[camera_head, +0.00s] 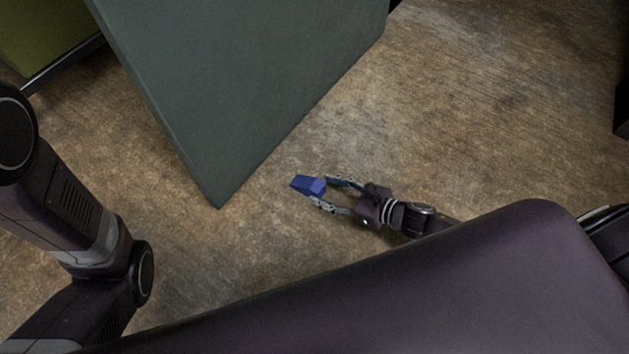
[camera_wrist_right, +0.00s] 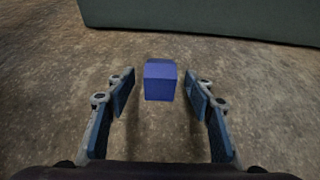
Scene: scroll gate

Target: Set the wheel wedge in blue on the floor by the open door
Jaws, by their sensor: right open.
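The blue wheel wedge (camera_head: 306,185) lies on the brown floor, a short way from the lower corner of the green door (camera_head: 250,90). In the right wrist view the wedge (camera_wrist_right: 160,80) sits between and just ahead of the fingertips, with a gap on both sides. The door's bottom edge (camera_wrist_right: 200,18) shows beyond it, with bare floor between. My right gripper (camera_head: 327,191) is open around the wedge's near end, low at the floor. My left arm shows at the left, but its gripper is out of view.
An olive-green panel (camera_head: 40,35) with a dark edge stands at the upper left, behind the door. A dark object (camera_head: 622,105) stands at the right edge. The floor (camera_head: 480,110) to the right of the door is clear.

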